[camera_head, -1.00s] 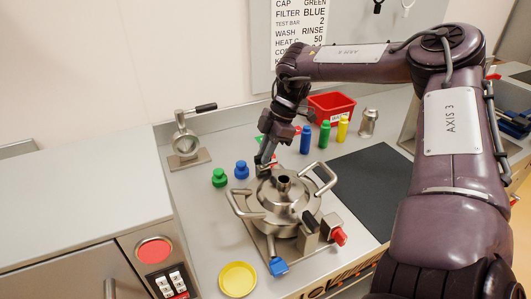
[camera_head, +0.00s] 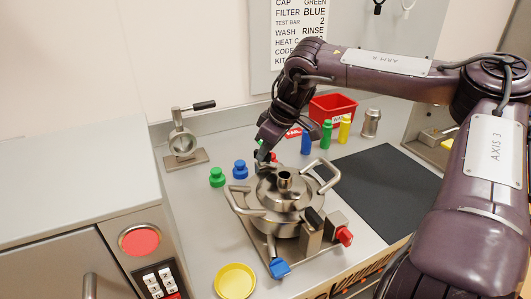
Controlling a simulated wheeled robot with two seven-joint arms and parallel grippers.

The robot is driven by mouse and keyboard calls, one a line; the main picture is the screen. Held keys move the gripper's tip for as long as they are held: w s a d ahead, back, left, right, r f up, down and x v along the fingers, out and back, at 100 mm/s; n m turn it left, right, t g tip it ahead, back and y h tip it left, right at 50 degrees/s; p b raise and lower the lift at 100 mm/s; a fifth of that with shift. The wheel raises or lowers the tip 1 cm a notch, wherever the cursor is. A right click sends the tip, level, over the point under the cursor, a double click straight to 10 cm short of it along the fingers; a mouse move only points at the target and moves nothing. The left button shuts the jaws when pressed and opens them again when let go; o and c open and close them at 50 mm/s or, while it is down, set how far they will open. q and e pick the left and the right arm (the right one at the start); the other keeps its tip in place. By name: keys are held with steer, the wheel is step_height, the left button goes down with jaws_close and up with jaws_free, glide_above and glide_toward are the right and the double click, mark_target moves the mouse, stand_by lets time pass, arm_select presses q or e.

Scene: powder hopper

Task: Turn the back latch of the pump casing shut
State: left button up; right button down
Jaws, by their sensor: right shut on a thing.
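The pump casing (camera_head: 290,193) is a round steel vessel with a short neck on top and bent tube handles, on a steel base plate. My right gripper (camera_head: 263,158) is at its back left edge, pointing down, shut on the back latch. The gripper and the back handle hide most of that latch; a small red bit (camera_head: 273,157) shows beside the fingers. How far the latch is turned I cannot tell. A blue-tipped part (camera_head: 279,268) sticks out at the front, and a red knob (camera_head: 344,236) at the right. My left gripper is out of view.
Green (camera_head: 217,178) and blue (camera_head: 240,170) knobbed pieces stand left of the casing. A red bin (camera_head: 332,107), several coloured bottles and a steel shaker (camera_head: 371,123) stand behind. A yellow dish (camera_head: 235,281) lies in front. The dark mat (camera_head: 388,190) at right is clear.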

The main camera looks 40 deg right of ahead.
steer(key=m+h, duration=0.1)
steer(key=m, duration=0.1)
steer(key=m+h+b, duration=0.1)
steer(key=m, duration=0.2)
steer(key=shift+a, duration=0.15)
steer(key=shift+m+h+b, duration=0.4)
steer(key=shift+m, duration=0.7)
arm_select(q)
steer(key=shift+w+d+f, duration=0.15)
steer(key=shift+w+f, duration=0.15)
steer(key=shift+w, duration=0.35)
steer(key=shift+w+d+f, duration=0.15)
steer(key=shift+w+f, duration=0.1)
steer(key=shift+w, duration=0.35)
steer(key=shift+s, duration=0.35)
arm_select(e)
steer(key=c, duration=1.4)
jaws_free()
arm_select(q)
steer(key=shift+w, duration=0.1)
arm_select(e)
steer(key=shift+a, duration=0.1)
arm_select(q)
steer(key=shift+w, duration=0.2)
